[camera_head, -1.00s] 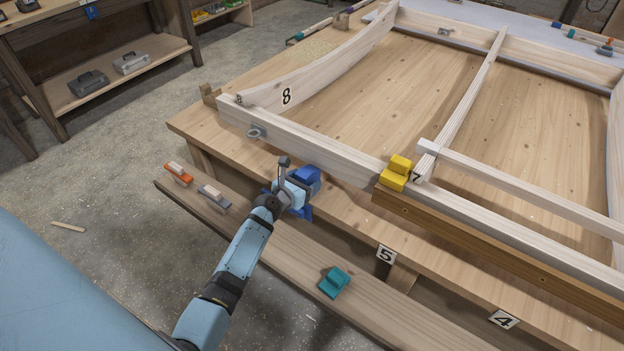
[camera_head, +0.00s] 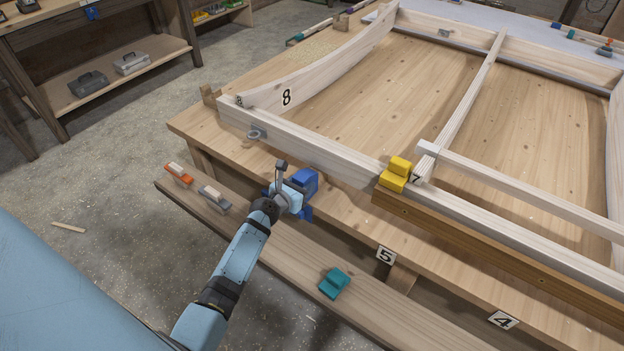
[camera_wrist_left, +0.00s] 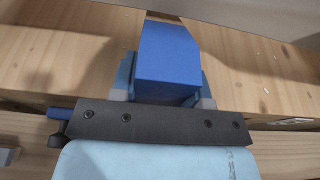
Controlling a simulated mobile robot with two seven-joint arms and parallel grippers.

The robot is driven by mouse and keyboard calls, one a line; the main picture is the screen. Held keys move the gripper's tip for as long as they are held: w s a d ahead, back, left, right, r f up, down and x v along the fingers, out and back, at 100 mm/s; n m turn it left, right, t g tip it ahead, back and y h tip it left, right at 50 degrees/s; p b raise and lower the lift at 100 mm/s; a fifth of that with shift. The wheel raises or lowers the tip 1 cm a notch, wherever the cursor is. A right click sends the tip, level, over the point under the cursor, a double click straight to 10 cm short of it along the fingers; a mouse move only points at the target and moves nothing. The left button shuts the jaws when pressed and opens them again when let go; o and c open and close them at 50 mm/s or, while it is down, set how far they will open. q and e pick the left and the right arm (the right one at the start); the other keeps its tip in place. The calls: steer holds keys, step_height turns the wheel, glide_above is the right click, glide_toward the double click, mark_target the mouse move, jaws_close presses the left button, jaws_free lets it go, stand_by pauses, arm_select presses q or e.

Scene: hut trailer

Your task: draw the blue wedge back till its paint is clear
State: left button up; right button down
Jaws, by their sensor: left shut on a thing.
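The blue wedge (camera_head: 306,179) is at the near edge of the big wooden table, in front of the frame's near rail (camera_head: 322,153). My left gripper (camera_head: 292,192) is shut on it from the front. In the left wrist view the blue wedge (camera_wrist_left: 168,62) sits between the two fingers (camera_wrist_left: 160,92), over the wooden table edge. No paint mark on the wedge can be made out. Whether its far end touches the rail is hard to tell in the head view. My right gripper is not in view.
A yellow block (camera_head: 396,174) stands on the near rail to the right. A teal block (camera_head: 334,282), an orange-handled tool (camera_head: 178,174) and a grey one (camera_head: 214,197) lie on the low front ledge (camera_head: 270,245). Number cards 5 (camera_head: 385,255) and 4 (camera_head: 503,320) mark the table front.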

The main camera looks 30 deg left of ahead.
arm_select(q)
steer(key=shift+s, duration=0.9)
steer(key=o, duration=1.2)
steer(key=shift+s+p, duration=0.1)
steer(key=shift+p, duration=0.2)
steer(key=p+v, duration=0.1)
steer(key=v, duration=0.2)
steer(key=r+p+v, duration=0.1)
steer(key=p+v, duration=0.1)
steer(key=v, duration=0.2)
steer(key=shift+r, duration=0.15)
